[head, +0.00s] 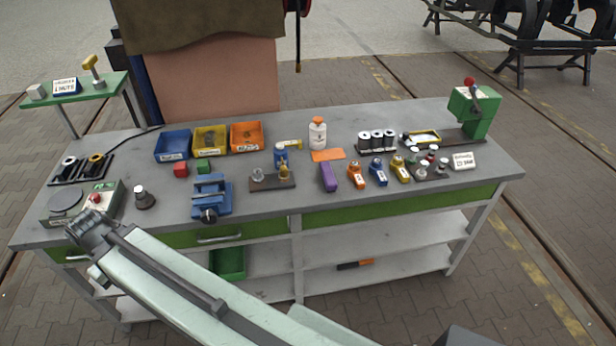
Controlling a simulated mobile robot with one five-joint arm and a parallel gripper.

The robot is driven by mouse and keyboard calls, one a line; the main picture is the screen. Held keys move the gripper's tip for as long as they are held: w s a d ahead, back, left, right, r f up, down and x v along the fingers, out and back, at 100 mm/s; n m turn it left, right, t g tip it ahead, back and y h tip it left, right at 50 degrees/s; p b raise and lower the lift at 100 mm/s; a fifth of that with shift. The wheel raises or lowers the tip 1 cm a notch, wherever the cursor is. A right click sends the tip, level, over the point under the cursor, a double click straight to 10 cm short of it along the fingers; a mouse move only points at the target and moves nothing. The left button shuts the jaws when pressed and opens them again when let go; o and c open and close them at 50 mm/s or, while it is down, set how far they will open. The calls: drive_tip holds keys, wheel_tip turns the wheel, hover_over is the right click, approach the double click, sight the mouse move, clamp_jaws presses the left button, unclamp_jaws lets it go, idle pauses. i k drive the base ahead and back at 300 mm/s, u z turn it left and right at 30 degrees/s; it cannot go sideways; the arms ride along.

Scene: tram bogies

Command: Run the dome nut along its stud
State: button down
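A small dark board (271,184) lies near the middle of the bench. A silvery rounded piece (258,175) stands at its left end and a brass-coloured piece (283,172) at its right end. They look like a stud-and-nut fixture, but they are too small to tell which is the dome nut or where it sits on a stud. My gripper (84,226) is at the bench's front left edge, far left of the board and apart from it. Its fingers are dark and small in view, and their opening is unclear.
A blue vise (210,196) stands just left of the board; a purple block (328,177) lies to its right. Blue (173,146), yellow (211,140) and orange (247,137) bins stand behind. A dark bell-shaped piece (144,198) and a scale (66,203) are near my gripper.

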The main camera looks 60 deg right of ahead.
sight(283, 171)
drive_tip(key=z, duration=0.05)
drive_tip(key=k, duration=0.1)
drive_tip(key=z, duration=3.1)
drive_tip(key=k, duration=1.2)
drive_tip(key=u, duration=1.35)
drive_tip(key=i, duration=1.5)
